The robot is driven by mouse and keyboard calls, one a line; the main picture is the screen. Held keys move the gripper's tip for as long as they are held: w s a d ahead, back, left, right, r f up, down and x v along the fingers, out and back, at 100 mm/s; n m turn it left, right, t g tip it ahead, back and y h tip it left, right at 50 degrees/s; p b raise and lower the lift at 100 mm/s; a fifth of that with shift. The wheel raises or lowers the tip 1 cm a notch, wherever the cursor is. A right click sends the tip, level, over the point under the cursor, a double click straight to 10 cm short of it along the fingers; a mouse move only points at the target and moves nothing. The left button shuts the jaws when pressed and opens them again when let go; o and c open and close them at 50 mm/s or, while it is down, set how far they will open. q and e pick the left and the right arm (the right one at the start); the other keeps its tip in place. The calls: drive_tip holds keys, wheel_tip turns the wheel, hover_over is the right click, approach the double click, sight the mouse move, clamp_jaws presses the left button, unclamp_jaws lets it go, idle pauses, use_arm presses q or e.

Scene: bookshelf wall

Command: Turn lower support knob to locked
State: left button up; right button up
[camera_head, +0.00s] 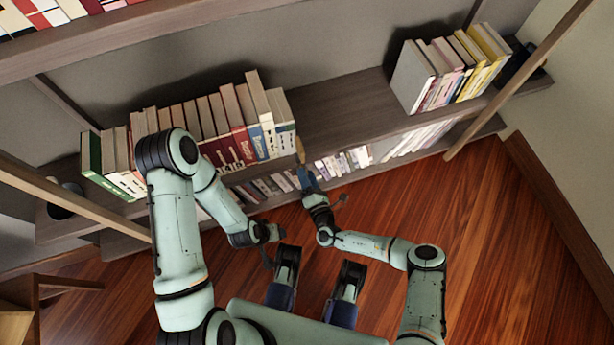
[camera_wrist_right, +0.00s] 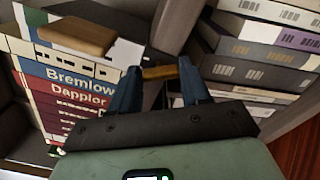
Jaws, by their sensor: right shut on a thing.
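The lower support knob (camera_wrist_right: 160,72) shows in the right wrist view as a small golden-brown bar between two blue fingers. My right gripper (camera_wrist_right: 158,85) is shut on it, with a finger on either side. In the head view my right gripper (camera_head: 307,174) is at the front edge of the shelf, just right of the row of books. A tan piece (camera_head: 299,150) shows just beyond its fingertips. Any lock marking on the knob is hidden or too small to read. My left gripper (camera_head: 270,237) hangs low before the shelf, away from the knob, and its fingers are unclear.
A row of books (camera_head: 235,120) stands on the shelf (camera_head: 340,115) left of the right gripper. More books (camera_head: 455,70) stand at the right. A lower row of books (camera_head: 345,160) is beneath. A slanted post (camera_head: 520,75) crosses the right side. The wooden floor (camera_head: 480,230) is clear at right.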

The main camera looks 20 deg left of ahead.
use_arm(q)
drive_tip(key=shift+w+a+f, duration=0.2)
drive_tip(key=shift+w+f, duration=0.05)
drive_tip(key=shift+w, duration=0.2)
use_arm(e)
drive_tip(key=shift+f+m, duration=0.15)
drive_tip(key=shift+m, duration=2.95)
drive_tip(key=o, duration=1.1)
drive_tip(key=shift+c, duration=0.2)
